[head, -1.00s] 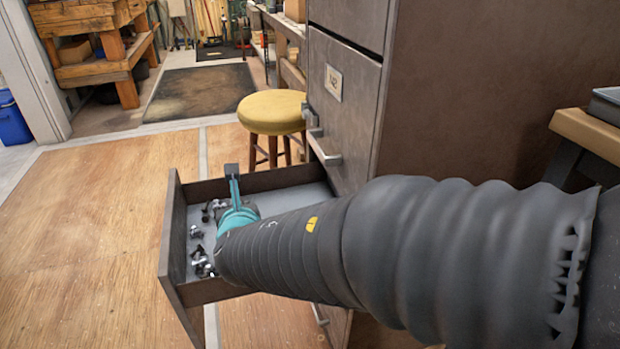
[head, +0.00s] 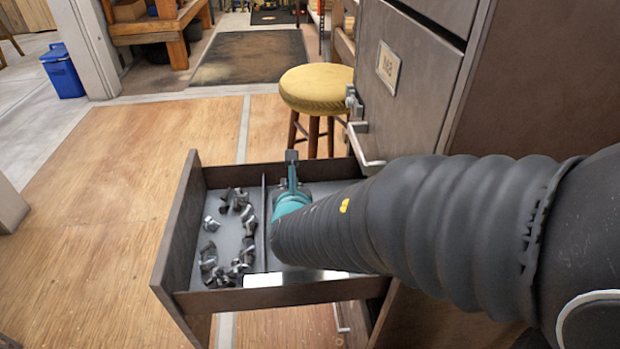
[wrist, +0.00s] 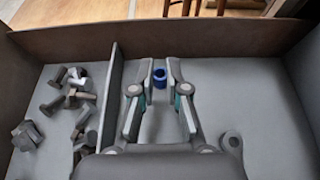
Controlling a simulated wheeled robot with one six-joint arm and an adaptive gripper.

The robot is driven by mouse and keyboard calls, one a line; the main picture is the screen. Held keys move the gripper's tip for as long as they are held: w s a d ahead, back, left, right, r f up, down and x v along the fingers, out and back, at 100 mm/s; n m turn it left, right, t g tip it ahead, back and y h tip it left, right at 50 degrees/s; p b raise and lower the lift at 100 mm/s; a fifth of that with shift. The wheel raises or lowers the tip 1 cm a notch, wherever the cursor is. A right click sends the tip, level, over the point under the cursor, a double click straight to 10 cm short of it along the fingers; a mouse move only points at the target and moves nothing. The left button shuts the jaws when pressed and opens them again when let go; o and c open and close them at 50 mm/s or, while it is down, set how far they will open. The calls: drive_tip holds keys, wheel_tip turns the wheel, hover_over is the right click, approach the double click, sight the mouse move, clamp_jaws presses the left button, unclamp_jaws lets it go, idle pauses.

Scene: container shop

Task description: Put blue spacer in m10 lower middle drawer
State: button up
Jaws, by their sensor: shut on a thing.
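The blue spacer (wrist: 160,78) is a small ring held between the fingertips of my gripper (wrist: 159,74) in the wrist view. My gripper is shut on it, inside or just over the open drawer (head: 178,232). It is in the compartment right of a thin divider (wrist: 115,85). I cannot tell whether the spacer touches the drawer floor. In the head view my gripper (head: 291,165) is over the drawer's right part, and the spacer is hidden there. The left compartment holds several metal bolts (head: 240,262).
The cabinet (head: 405,100) stands right of the drawer, with a label reading about "M8" (head: 388,66) on a closed drawer above. A yellow stool (head: 318,90) stands behind the open drawer. In the wrist view a grey tab with a hole (wrist: 232,142) lies right of my gripper.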

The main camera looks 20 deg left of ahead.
drive_tip(key=shift+f, duration=1.5)
drive_tip(key=shift+f+b, duration=0.2)
drive_tip(key=shift+b, duration=0.25)
drive_tip(key=o, duration=0.6)
drive_tip(key=shift+r, duration=0.1)
drive_tip(key=shift+r+p, duration=0.25)
drive_tip(key=shift+p, duration=0.15)
drive_tip(key=v, duration=0.7)
drive_tip(key=shift+s+d, duration=0.1)
drive_tip(key=shift+s, duration=0.15)
